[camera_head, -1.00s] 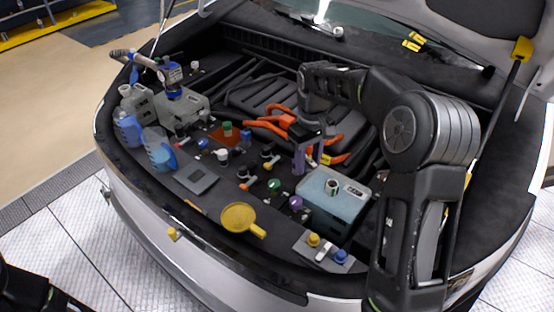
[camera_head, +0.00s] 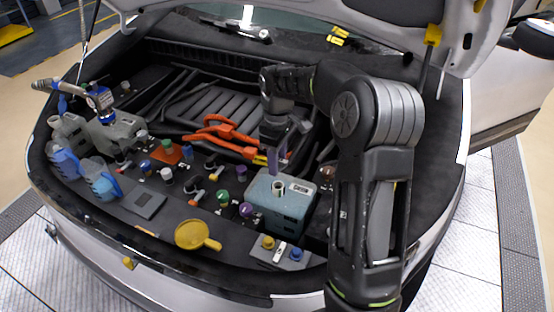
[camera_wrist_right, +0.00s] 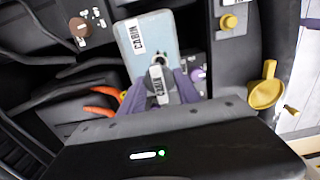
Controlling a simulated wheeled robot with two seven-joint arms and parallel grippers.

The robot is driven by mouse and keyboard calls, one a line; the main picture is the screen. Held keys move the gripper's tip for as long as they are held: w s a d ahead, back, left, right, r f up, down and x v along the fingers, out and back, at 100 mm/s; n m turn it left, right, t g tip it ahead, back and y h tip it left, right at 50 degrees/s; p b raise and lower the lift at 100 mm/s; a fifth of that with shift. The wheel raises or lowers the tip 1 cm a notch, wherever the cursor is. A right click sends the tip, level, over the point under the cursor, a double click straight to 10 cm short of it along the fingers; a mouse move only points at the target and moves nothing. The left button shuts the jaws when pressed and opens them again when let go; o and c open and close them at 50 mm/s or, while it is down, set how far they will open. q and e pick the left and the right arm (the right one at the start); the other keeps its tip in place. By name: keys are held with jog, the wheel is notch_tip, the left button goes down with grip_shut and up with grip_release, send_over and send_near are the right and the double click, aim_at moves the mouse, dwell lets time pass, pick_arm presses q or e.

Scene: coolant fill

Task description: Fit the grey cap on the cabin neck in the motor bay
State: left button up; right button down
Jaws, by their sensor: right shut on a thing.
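The cabin tank (camera_head: 282,208) is a light blue box at the front right of the motor bay, with a pale open neck (camera_head: 278,187) on top. In the right wrist view the tank (camera_wrist_right: 150,32) has a CABIN label, and its neck (camera_wrist_right: 158,59) shows just beyond the fingertips. My right gripper (camera_head: 275,166) has purple fingers pointing down, close above and behind the neck. It is shut on the grey cap (camera_wrist_right: 158,88), which carries a CABIN tag. The cap looks apart from the neck. The head view does not show the cap clearly.
Several coloured caps stand left of the tank, including a green one (camera_head: 223,197). A yellow funnel (camera_head: 194,235) lies at the front edge. A plate with yellow and blue caps (camera_head: 282,252) sits before the tank. Orange cables (camera_head: 222,132) run behind. Blue jugs (camera_head: 101,180) stand left.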

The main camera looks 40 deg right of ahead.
jog(key=shift+f+b, duration=1.75)
jog(key=shift+f, duration=0.95)
jog(key=shift+f+b, duration=0.9)
jog(key=shift+f, duration=0.55)
jog(key=c, duration=0.8)
grip_release()
